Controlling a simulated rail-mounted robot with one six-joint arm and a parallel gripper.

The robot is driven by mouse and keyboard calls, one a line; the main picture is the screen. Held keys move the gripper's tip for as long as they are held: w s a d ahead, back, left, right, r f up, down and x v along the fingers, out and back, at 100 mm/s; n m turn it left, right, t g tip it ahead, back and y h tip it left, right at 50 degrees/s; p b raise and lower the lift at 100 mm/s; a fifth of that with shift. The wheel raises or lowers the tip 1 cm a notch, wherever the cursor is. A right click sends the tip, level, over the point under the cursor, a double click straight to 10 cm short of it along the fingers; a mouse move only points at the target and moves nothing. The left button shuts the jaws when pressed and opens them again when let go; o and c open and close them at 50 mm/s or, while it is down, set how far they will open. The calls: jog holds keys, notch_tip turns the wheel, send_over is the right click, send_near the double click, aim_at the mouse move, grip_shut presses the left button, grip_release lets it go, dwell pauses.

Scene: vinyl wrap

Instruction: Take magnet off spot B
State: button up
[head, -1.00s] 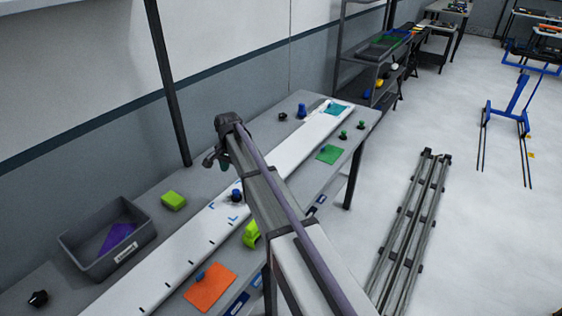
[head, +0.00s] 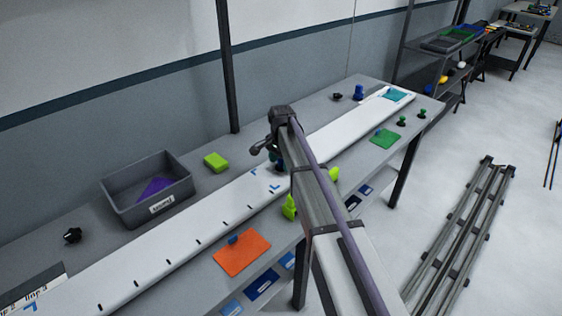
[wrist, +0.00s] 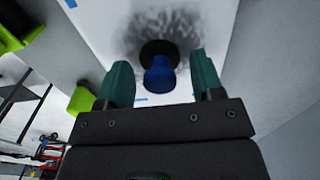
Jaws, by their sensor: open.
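The magnet, a dark blue knob (wrist: 159,76) on a black round base, stands on the white board (wrist: 98,28) in the wrist view. Blue corner marks lie near it on the board. In the head view the magnet (head: 278,167) is mostly hidden behind my arm, beside blue marks. My gripper (wrist: 160,66) is open. Its two green fingers appear on either side of the blue knob, with gaps showing on both sides. Whether the fingertips reach down around the knob is hard to tell.
A grey bin (head: 118,202) with a purple piece and a lime block (head: 216,162) stand behind the board. An orange sheet (head: 241,252) and a green sheet (head: 385,138) lie in front. Lime-green objects (head: 289,208) stand close to my arm. Another blue knob (head: 359,92) stands farther back.

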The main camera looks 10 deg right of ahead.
jog(key=shift+r, duration=0.1)
jog(key=c, duration=1.1)
jog(key=shift+r+p, duration=0.7)
jog(key=shift+p, duration=0.1)
jog(key=shift+r+p, duration=3.4)
